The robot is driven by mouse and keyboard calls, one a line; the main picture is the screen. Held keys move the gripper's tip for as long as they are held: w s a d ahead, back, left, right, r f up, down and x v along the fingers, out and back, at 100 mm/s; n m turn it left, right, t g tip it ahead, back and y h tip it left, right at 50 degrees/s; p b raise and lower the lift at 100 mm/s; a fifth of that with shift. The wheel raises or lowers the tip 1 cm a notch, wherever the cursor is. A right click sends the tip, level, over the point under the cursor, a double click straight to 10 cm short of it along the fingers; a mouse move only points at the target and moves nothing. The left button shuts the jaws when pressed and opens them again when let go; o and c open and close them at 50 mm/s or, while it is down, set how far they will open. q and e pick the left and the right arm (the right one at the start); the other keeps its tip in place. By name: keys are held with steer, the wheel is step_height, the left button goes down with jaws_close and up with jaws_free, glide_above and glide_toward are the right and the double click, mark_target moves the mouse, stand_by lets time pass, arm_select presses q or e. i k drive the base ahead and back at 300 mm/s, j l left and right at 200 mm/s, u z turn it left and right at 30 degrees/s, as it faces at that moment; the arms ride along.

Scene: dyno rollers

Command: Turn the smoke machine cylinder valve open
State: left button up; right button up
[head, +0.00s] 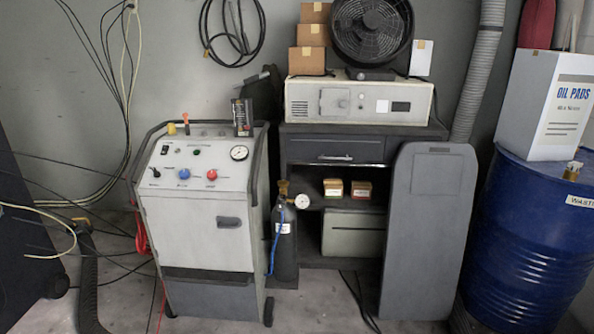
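A smoke machine cabinet (208,225), light grey with knobs, a gauge and a black handle rail, stands left of centre. Beside its right side stands an upright dark gas cylinder (286,240) with a pale label. A brass-coloured valve (283,188) is on its top, with a small round white gauge (302,201) to the right. A blue hose (273,248) runs down along the cylinder. Whether the valve is open or closed cannot be told. Neither of my grippers is in view.
A dark shelf unit (333,143) stands behind the cylinder, with a beige device (359,101) and a fan (371,32) on top. A tall grey panel (428,235) leans before its right side. A blue drum (527,240) stands far right. Cables (359,300) lie on the floor.

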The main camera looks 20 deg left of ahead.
mark_target(283, 183)
steer(key=i+l+u, duration=0.1)
steer(key=i, duration=1.1)
steer(key=i+u, duration=0.2)
steer(key=i, duration=0.35)
steer(key=i+l+u, duration=0.2)
steer(key=i, duration=0.35)
steer(key=i+l+u, duration=0.2)
steer(key=i, duration=0.3)
steer(key=j, duration=0.1)
